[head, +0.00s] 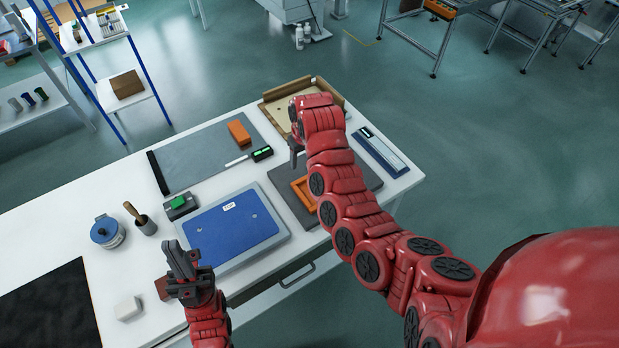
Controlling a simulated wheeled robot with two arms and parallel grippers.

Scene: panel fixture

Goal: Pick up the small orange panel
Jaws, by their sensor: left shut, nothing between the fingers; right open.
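A small orange block-like panel (239,132) lies on the grey mat (195,158) towards the back of the white table. An orange frame (301,192) lies on a dark pad (287,178) to the right, partly hidden by my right arm. My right gripper (295,151) is above the table, to the right of the orange panel and apart from it. It is open and looks empty, and much of it is hidden by the arm. My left gripper (181,258) is shut and empty at the front, left of the blue panel, far from the orange panel.
A blue panel (231,229) lies in front of the grey mat. A green-topped box (179,206), a blue-lidded jar (106,232), a pot with a brush (144,223) and a white block (128,308) stand left. A wooden tray (272,105) is at the back; a blue-white case (381,153) lies right.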

